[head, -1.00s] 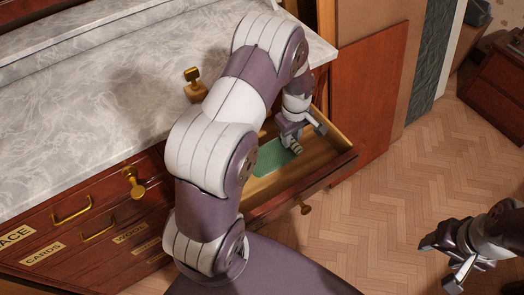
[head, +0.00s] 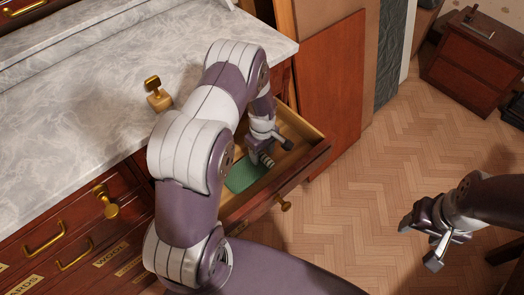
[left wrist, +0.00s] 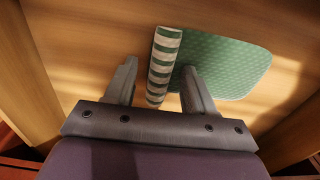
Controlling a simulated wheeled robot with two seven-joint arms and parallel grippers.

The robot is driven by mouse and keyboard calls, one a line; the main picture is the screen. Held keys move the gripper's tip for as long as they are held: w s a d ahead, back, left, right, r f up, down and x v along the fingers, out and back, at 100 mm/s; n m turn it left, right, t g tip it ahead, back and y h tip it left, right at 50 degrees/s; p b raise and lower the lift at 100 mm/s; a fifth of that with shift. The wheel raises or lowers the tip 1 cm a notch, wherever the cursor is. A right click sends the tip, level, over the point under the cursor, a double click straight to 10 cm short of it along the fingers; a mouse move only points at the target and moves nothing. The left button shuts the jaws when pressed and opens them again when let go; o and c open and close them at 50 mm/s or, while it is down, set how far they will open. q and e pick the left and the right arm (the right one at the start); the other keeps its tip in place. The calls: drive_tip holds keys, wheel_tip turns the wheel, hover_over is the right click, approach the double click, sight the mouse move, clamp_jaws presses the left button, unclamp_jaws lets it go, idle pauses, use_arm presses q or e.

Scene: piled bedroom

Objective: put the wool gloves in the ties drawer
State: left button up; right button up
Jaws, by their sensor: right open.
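A wooden drawer (head: 309,159) stands open below the marble top; its label is not readable. My left gripper (head: 268,161) reaches down into it. In the left wrist view, the open fingers (left wrist: 160,75) stand either side of a green-and-white striped roll (left wrist: 163,62), with a gap at the left finger. Beside the roll, a flat green patterned cloth piece (left wrist: 230,65) lies on the drawer floor; it also shows in the head view (head: 242,175). I cannot identify either as wool gloves. My right gripper (head: 418,245) is open and empty above the floor.
Closed labelled drawers with brass handles (head: 45,236) line the cabinet front at left. A brass-coloured object (head: 157,95) stands on the marble top (head: 75,110). A red-brown nightstand (head: 472,62) stands at the far right. The parquet floor between is clear.

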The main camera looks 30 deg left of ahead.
use_arm(q)
drive_tip(key=shift+r, duration=0.4)
wheel_tip(320, 180, up, 12)
drive_tip(key=p, duration=0.2)
drive_tip(key=s+d+r+m, duration=0.3)
drive_tip(key=s+r+m, duration=0.1)
drive_tip(key=s+m, duration=0.3)
drive_tip(key=s+d+r+m+t, duration=0.1)
drive_tip(key=s+d+r+m, duration=0.2)
drive_tip(key=s+r+m, duration=0.2)
drive_tip(key=s+m, duration=0.1)
drive_tip(key=s, duration=0.2)
drive_tip(key=shift+s+r+m, duration=0.15)
drive_tip(key=shift+r+m, duration=0.05)
drive_tip(key=shift+m, duration=0.2)
drive_tip(key=shift+d, duration=0.1)
